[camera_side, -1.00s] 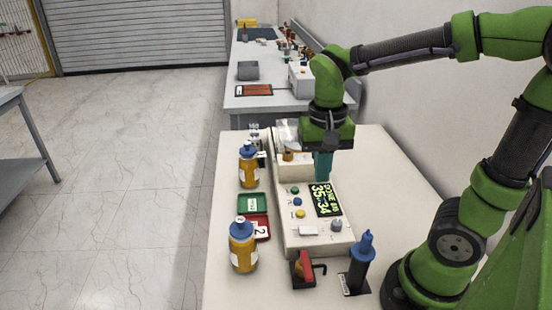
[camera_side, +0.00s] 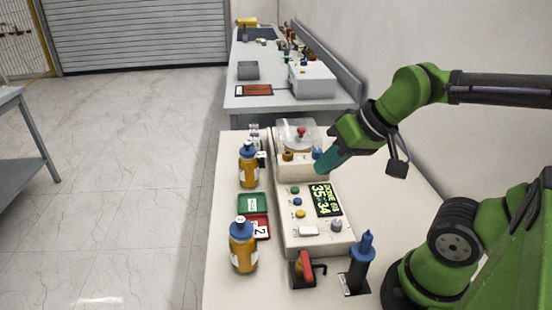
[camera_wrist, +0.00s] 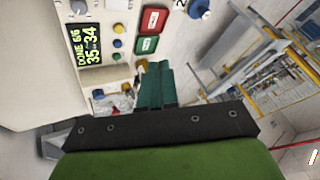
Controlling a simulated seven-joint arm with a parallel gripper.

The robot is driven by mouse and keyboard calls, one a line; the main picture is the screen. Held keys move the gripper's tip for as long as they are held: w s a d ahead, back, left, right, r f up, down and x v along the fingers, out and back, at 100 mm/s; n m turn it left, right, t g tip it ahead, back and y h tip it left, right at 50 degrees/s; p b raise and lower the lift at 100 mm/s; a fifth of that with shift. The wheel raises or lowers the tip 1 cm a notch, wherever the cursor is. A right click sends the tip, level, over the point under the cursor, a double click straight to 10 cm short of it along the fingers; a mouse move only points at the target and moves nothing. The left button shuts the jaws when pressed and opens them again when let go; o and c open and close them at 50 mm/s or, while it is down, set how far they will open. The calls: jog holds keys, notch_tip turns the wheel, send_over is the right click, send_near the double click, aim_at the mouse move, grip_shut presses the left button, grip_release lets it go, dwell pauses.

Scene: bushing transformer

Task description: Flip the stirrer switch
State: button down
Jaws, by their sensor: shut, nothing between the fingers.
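The white machine (camera_side: 318,240) stands on the near table, with a lit display (camera_side: 324,199), green, blue and yellow buttons, a white switch-like piece (camera_side: 308,231) and a grey knob (camera_side: 336,225). Its raised rear part carries a brass knob (camera_side: 288,155), a blue knob (camera_side: 317,153) and a clear vessel with a red-topped cap (camera_side: 301,132). I cannot tell which control is the stirrer switch. My gripper (camera_side: 320,169), with teal fingers, is shut and empty. It tilts down-left beside the blue knob; contact is unclear. In the wrist view its fingers (camera_wrist: 152,68) point toward the machine.
A red-handled item (camera_side: 304,268) and a blue post (camera_side: 361,262) stand in front. A wall is at the right.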

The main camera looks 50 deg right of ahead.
jog(key=w+d+f+m+g, duration=0.2)
jog(key=w+f+m+g, duration=0.1)
jog(key=f+g, duration=0.15)
jog(key=m+g, duration=0.1)
jog(key=m, duration=0.1)
send_near(303, 229)
jog(key=shift+h, duration=0.4)
jog(key=f, duration=0.4)
jog(key=w+a+f, duration=0.1)
jog(key=f, duration=0.1)
jog(key=shift+a+f, duration=0.1)
jog(key=shift+f, duration=0.3)
jog(key=shift+a+g, duration=0.1)
jog(key=shift+g, duration=0.15)
